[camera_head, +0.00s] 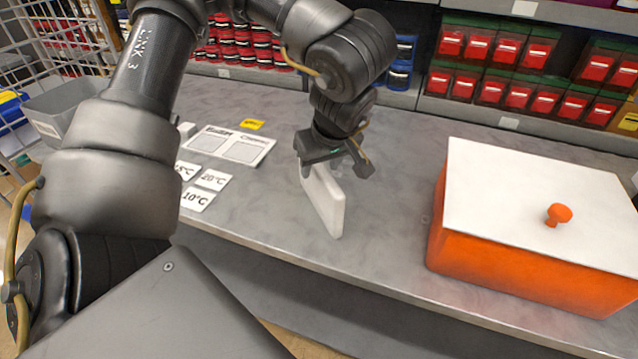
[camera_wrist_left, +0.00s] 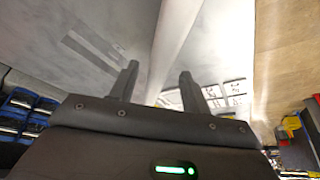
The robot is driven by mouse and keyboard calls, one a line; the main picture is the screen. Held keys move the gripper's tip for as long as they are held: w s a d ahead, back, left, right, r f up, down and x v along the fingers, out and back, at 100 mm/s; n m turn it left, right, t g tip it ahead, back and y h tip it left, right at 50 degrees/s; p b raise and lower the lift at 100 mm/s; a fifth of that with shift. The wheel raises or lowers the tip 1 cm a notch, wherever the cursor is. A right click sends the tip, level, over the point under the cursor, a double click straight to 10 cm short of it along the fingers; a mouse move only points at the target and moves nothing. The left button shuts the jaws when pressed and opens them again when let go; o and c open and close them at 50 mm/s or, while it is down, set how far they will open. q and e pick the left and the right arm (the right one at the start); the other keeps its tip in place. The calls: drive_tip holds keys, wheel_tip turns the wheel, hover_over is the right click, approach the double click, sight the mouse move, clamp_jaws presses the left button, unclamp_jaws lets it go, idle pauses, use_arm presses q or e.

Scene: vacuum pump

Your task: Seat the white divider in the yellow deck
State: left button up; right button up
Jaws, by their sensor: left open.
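The white divider (camera_head: 323,200) is a thin white slab standing on edge on the grey bench, near its front edge. My left gripper (camera_head: 334,165) is over its upper end, pointing down, and hides part of its top. In the left wrist view, the fingers of the left gripper (camera_wrist_left: 159,72) are apart, with the white divider (camera_wrist_left: 177,35) seen between them; I cannot tell whether either finger touches it. I can make out no yellow deck in either view. My right gripper is not in view.
A large orange box (camera_head: 510,262) with a white lid (camera_head: 510,190) and orange knob (camera_head: 558,213) stands to the right. Temperature cards (camera_head: 213,180) and a white printed sheet (camera_head: 230,145) lie left. Shelves of red containers (camera_head: 520,90) line the back.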

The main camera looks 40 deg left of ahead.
use_arm(q)
drive_tip(key=x, duration=0.2)
drive_tip(key=shift+w+a+f, duration=0.15)
drive_tip(key=shift+w+f, duration=0.1)
drive_tip(key=shift+f, duration=0.05)
drive_tip(key=shift+a+f, duration=0.1)
drive_tip(key=shift+f, duration=0.1)
drive_tip(key=shift+s, duration=0.1)
drive_tip(key=c, duration=0.6)
clamp_jaws()
drive_tip(key=shift+r, duration=0.1)
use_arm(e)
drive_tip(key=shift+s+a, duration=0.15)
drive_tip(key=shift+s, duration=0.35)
